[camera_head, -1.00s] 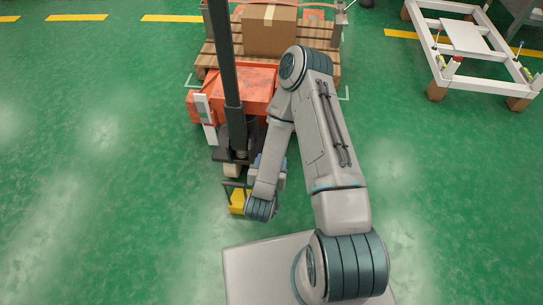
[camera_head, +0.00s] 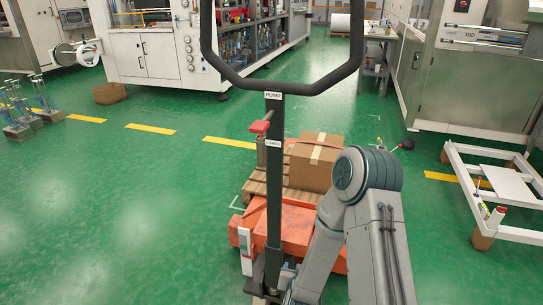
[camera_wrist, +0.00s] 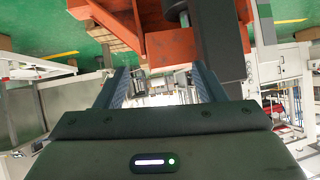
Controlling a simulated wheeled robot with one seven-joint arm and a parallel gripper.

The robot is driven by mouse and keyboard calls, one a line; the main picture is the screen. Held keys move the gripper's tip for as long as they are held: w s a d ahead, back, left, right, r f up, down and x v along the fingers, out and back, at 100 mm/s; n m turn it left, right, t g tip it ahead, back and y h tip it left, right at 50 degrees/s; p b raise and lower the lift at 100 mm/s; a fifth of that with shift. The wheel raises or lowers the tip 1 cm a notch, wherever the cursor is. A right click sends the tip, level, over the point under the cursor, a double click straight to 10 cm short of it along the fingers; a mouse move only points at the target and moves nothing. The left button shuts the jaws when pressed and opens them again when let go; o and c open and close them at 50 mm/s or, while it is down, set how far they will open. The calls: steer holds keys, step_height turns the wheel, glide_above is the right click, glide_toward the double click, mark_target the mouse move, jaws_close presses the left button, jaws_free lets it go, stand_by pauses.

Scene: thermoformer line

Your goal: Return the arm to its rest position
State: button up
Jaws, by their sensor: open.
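My gripper (camera_wrist: 162,84) shows in the wrist view with its two dark fingers apart and nothing between them. In the head view only bent grey links of my arm show at the lower right; the gripper itself is out of that picture. My arm overlaps part of the orange pallet truck (camera_head: 298,226) there. In the wrist view, which looks upside down, orange truck parts (camera_wrist: 175,48) and a dark post (camera_wrist: 216,38) show beyond the fingertips.
The truck's black pump handle (camera_head: 274,170) rises in front of me. A cardboard box (camera_head: 312,165) sits on a wooden pallet (camera_head: 262,187). A white frame (camera_head: 503,191) stands at the right. Machines line the back. Green floor (camera_head: 110,220) is open at the left.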

step_height(320, 180, up, 29)
steer(key=s+n+g+y+p, duration=0.2)
steer(key=s+g+p, duration=0.15)
steer(key=p, duration=0.95)
steer(key=s+d+r+g+p, duration=0.2)
steer(key=s+r+p, duration=0.3)
steer(key=s+r, duration=0.3)
steer(key=s+d+r+g+p, duration=0.3)
steer(key=s+r, duration=0.6)
steer(key=r, duration=0.5)
steer(key=shift+d+r+n+h+p, duration=0.35)
steer(key=shift+d+p, duration=0.4)
steer(key=shift+p, duration=0.45)
